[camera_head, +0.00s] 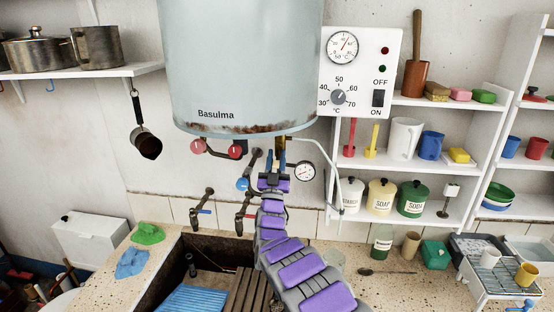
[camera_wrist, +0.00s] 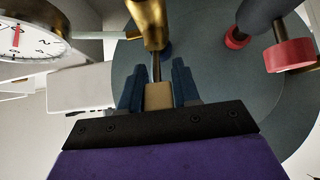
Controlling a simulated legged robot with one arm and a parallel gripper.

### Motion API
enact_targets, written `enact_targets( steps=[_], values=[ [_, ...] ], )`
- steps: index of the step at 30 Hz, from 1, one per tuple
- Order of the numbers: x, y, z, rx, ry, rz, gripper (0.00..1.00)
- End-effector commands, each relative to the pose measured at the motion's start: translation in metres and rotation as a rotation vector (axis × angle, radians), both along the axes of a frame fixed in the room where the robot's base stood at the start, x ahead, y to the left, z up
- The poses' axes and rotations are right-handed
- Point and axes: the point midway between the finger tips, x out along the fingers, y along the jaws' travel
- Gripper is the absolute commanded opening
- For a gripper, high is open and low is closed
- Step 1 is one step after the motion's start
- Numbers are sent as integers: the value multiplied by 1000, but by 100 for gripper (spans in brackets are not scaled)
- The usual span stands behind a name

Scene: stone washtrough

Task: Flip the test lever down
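The brass fitting (camera_head: 281,145) hangs under the grey boiler at its lower right edge. In the wrist view the brass fitting (camera_wrist: 148,22) is close, and a thin dark stem (camera_wrist: 156,66) runs from it toward my gripper. A tan block (camera_wrist: 158,96) shows at the stem's end, between my fingers; it may be the test lever's handle, but I cannot tell. My gripper (camera_head: 274,162) is raised under the boiler. Its blue fingers (camera_wrist: 155,82) stand apart on both sides of the tan block. Whether they press on it is not clear.
The boiler (camera_head: 240,70) is just above my gripper. A pressure gauge (camera_head: 305,171) is close on the right, and red knobs (camera_head: 235,150) are on the left. A control box (camera_head: 360,72) and shelves (camera_head: 448,100) stand right. The stone trough (camera_head: 172,262) lies below.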

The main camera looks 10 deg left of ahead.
Motion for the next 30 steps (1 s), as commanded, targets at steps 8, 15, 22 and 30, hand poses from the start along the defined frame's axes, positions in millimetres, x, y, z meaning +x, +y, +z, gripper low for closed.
enact_targets(
  steps=[8,15,22,30],
  values=[
    [0,-1,0,1,0,0,53],
    [-1,-3,0,4,0,-1,53],
    [-14,0,-15,0,5,0,53],
    [-46,3,-44,-1,2,1,53]
  ],
)
